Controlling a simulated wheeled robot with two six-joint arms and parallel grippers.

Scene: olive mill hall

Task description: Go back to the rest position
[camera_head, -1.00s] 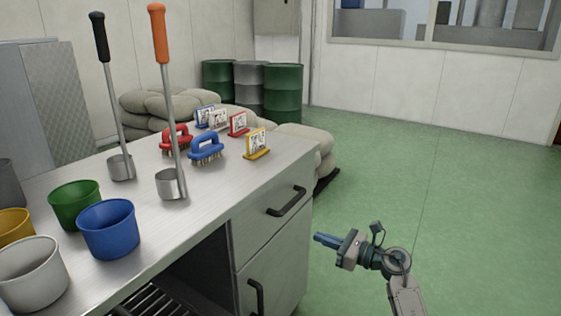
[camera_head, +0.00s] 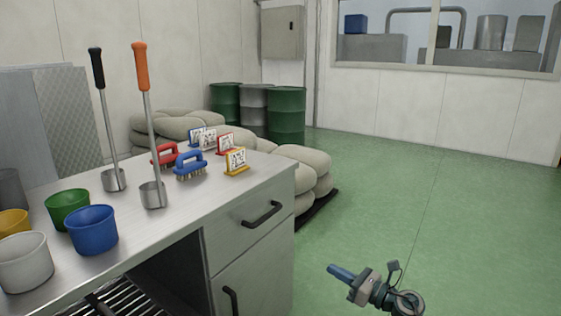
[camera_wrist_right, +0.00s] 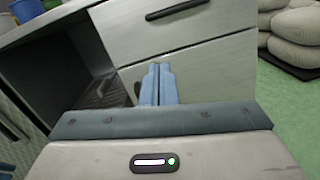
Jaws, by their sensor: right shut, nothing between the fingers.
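My right gripper (camera_head: 340,273) is at the lower right of the head view, over the green floor and to the right of the steel workbench (camera_head: 262,178). Its blue fingers are shut together with nothing between them, and they point left towards the bench. In the right wrist view the shut fingers (camera_wrist_right: 158,84) face the bench's drawer fronts (camera_wrist_right: 190,65), apart from them as far as I can tell. My left gripper is not in view.
The bench holds blue (camera_head: 93,230), green (camera_head: 68,209), yellow and white cups, two ladles (camera_head: 153,194), brushes (camera_head: 190,165) and small picture stands (camera_head: 235,161). Sacks (camera_head: 302,172) and drums (camera_head: 286,116) stand behind. The floor (camera_head: 430,200) to the right is clear.

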